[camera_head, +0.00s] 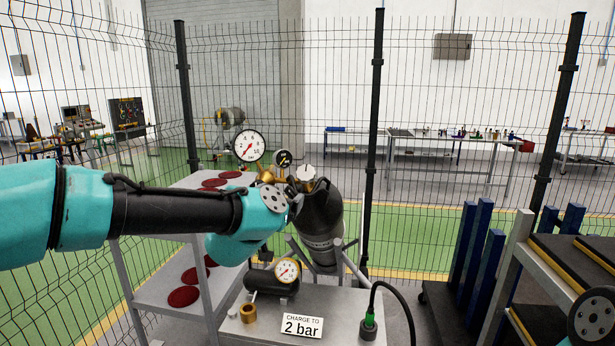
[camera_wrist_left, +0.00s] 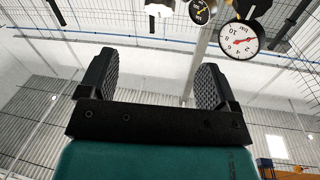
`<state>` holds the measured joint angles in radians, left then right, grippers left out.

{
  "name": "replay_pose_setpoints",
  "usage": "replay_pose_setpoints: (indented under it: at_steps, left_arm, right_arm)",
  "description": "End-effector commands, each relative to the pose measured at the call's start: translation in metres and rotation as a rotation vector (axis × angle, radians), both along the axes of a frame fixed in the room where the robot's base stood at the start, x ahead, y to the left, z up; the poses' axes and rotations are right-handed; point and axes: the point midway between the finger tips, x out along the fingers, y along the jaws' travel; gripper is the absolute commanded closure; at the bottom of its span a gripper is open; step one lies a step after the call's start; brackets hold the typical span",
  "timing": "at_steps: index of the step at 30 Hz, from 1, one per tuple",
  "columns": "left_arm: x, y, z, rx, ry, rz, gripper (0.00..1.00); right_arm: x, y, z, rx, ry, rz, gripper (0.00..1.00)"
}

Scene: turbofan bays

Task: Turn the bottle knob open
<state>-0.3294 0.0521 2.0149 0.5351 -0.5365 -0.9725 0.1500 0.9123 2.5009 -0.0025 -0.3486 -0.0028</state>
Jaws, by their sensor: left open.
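The dark grey gas bottle (camera_head: 322,225) stands tilted in a stand behind the bench. A pale round knob (camera_head: 306,173) sits at its top, beside the brass regulator. A white part at the top edge of the left wrist view (camera_wrist_left: 159,8) looks like this knob, but is cut off. My left gripper (camera_head: 297,190) comes in from the left close to the bottle's neck, and my wrist hides part of the valve. In the left wrist view its two black fingers (camera_wrist_left: 154,80) are wide apart with nothing between them. The knob appears beyond the fingertips, apart from them.
A large gauge (camera_head: 250,146) and a small black gauge (camera_head: 283,158) stand left of the knob. On the bench are a small tank with a gauge (camera_head: 287,271), a brass ring (camera_head: 248,313) and a "2 bar" sign (camera_head: 302,326). A mesh fence stands behind.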

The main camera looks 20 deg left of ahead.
Motion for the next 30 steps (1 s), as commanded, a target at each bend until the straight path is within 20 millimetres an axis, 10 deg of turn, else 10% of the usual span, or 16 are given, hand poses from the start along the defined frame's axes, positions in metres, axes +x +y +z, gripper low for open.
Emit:
replay_pose_setpoints:
  at_steps: [30]
  left_arm:
    - [0.137,-0.01,-0.001,-0.001,0.002,0.0,0.16]
  right_arm:
    - [0.0,0.0,0.0,0.0,0.0,0.0,0.57]
